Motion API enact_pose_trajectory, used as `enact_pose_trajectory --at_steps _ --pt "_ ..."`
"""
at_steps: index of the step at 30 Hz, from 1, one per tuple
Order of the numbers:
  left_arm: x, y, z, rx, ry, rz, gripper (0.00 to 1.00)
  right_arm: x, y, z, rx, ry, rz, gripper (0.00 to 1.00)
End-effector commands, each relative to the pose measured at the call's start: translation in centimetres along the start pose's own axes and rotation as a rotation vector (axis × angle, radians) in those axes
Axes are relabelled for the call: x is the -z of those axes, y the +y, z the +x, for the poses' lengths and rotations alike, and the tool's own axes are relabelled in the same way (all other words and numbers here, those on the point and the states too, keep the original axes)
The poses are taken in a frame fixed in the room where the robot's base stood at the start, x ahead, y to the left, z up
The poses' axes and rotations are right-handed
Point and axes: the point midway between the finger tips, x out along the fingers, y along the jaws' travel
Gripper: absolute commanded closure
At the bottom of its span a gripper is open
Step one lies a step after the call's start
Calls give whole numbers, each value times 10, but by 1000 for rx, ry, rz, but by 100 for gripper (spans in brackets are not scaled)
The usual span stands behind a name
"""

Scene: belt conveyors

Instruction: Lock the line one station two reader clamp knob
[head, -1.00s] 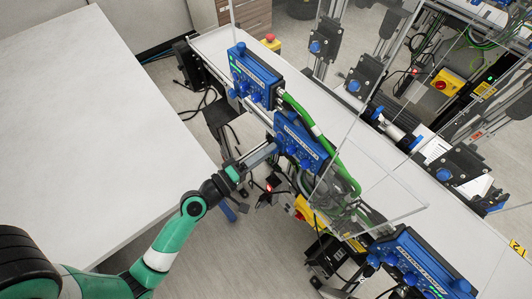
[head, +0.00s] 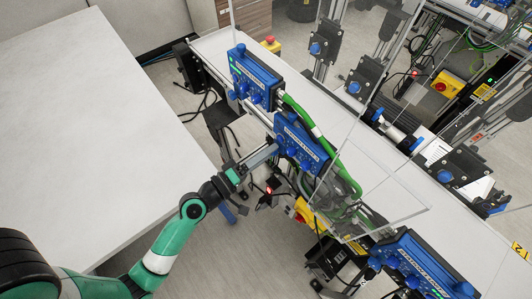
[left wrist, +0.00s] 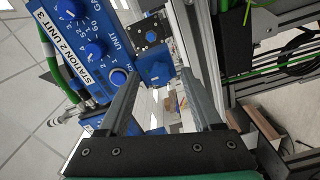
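My left gripper (head: 272,152) reaches in from the left to the middle blue reader unit (head: 302,148) on the conveyor's near side. In the left wrist view, its two fingers (left wrist: 160,90) are apart with nothing held between them. A blue unit (left wrist: 75,40) labelled station 2 stands left of the fingers, with several round blue knobs on its face. A blue block-like part (left wrist: 155,70), possibly the clamp knob, shows between the fingertips. I cannot tell whether the fingers touch it. My right gripper is out of view.
Other blue reader units stand farther up (head: 254,78) and lower down (head: 415,262) the line. A green cable (head: 310,122) and clear panels (head: 375,165) are close by. A white table (head: 90,120) fills the left. A yellow box (head: 306,212) sits below the middle unit.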

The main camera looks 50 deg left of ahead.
Motion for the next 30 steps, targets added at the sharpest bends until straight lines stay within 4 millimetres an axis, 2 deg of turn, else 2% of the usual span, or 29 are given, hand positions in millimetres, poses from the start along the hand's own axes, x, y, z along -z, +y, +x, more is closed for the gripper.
enact_pose_trajectory --at_steps 11,14,23,30 --pt "0 -2 -5 2 2 -1 34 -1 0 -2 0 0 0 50" --pt "0 -3 -19 3 2 -3 34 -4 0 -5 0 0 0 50" --pt "0 -6 -92 3 9 -2 34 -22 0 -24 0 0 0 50" --pt "0 -1 -115 1 2 -1 34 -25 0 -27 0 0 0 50"
